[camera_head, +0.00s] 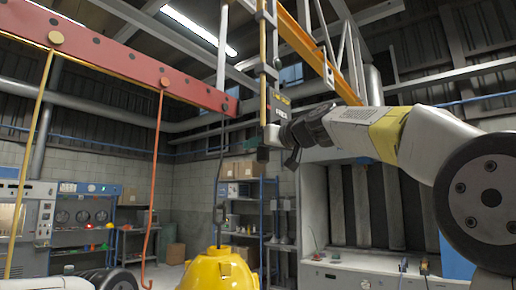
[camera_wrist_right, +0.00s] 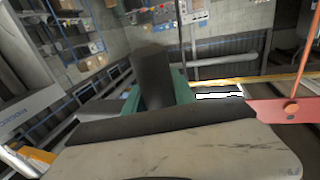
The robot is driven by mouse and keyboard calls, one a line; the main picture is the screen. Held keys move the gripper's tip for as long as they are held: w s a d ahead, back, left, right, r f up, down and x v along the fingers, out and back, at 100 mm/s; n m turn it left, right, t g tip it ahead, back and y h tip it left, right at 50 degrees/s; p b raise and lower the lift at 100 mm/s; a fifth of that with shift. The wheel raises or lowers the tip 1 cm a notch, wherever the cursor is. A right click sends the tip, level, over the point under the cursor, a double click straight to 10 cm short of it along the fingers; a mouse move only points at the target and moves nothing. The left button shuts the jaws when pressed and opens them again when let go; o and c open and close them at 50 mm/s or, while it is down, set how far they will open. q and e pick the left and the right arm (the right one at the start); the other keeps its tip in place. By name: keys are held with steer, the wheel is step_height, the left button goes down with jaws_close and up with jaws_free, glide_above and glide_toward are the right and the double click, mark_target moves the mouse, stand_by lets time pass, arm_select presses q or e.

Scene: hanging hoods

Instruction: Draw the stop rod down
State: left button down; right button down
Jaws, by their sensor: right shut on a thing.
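The rod at my right gripper, which I take to be the stop rod (camera_head: 262,95), hangs upright in the middle of the head view. It is yellowish, with dark brackets near the top and a black lower end (camera_head: 262,154). My right gripper (camera_head: 272,134) is shut on its lower part, with the arm coming in from the right. In the right wrist view a dark block (camera_wrist_right: 150,75) sits between the teal fingers. I cannot tell which part of the rod it is. My left gripper is not in view.
A red beam (camera_head: 120,62) crosses the upper left. A yellow rod (camera_head: 30,165) and an orange hooked rod (camera_head: 155,180) hang from it. A yellow hood (camera_head: 218,270) hangs below a hook at the bottom centre. Shelves (camera_head: 245,215) and a grey cabinet (camera_head: 345,265) stand behind.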

step_height(320, 180, down, 7)
steer(key=shift+r, duration=0.2)
stand_by(0.5)
steer(key=shift+a, duration=0.1)
steer(key=c, duration=1)
jaws_free()
steer(key=shift+c, duration=0.2)
steer(key=shift+r, duration=0.1)
steer(key=v, duration=0.8)
